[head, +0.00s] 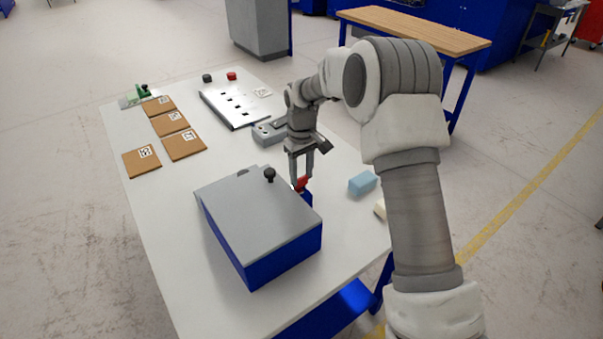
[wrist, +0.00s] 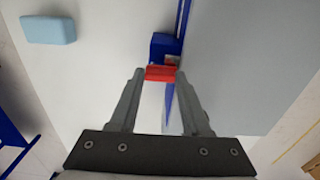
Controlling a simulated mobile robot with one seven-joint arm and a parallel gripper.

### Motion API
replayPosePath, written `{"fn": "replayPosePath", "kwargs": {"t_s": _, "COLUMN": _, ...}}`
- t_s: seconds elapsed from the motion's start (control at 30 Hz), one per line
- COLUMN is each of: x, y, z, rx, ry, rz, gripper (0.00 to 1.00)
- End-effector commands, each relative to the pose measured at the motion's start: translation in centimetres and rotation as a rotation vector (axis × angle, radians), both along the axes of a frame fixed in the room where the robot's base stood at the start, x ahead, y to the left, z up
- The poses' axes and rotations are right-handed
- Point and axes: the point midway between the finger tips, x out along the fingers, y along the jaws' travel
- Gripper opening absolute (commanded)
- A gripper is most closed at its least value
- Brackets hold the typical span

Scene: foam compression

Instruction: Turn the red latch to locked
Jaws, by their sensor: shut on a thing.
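The red latch (head: 301,183) is at the right side of a blue box (head: 283,259) with a grey lid (head: 255,213). In the wrist view the red latch (wrist: 160,73) lies between my fingertips, in front of a blue bracket (wrist: 163,46) on the box's side. My gripper (head: 299,181) points down over the latch and is shut on it, with a finger at each end of the red piece. The wrist view shows my gripper (wrist: 159,75) from behind. The lid lies flat. A lock marking cannot be made out.
A black knob (head: 269,174) stands on the lid near my gripper. A light blue foam block (head: 362,184) and a cream block (head: 380,209) lie to the right.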

Motion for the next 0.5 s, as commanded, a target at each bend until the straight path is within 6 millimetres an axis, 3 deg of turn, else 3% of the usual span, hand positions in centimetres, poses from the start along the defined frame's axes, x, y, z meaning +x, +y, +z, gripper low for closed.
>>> {"fn": "replayPosePath", "kwargs": {"t_s": 0.27, "x": 0.06, "y": 0.03, "z": 0.10, "rx": 0.000, "ry": -0.002, "rz": 0.003, "gripper": 0.00}}
{"fn": "replayPosePath", "kwargs": {"t_s": 0.3, "x": 0.06, "y": 0.03, "z": 0.10, "rx": 0.000, "ry": -0.002, "rz": 0.003, "gripper": 0.55}}
{"fn": "replayPosePath", "kwargs": {"t_s": 0.43, "x": 0.04, "y": 0.01, "z": 0.07, "rx": 0.000, "ry": -0.001, "rz": 0.002, "gripper": 0.78}}
{"fn": "replayPosePath", "kwargs": {"t_s": 0.5, "x": 0.04, "y": 0.01, "z": 0.05, "rx": 0.000, "ry": -0.001, "rz": 0.001, "gripper": 0.78}}
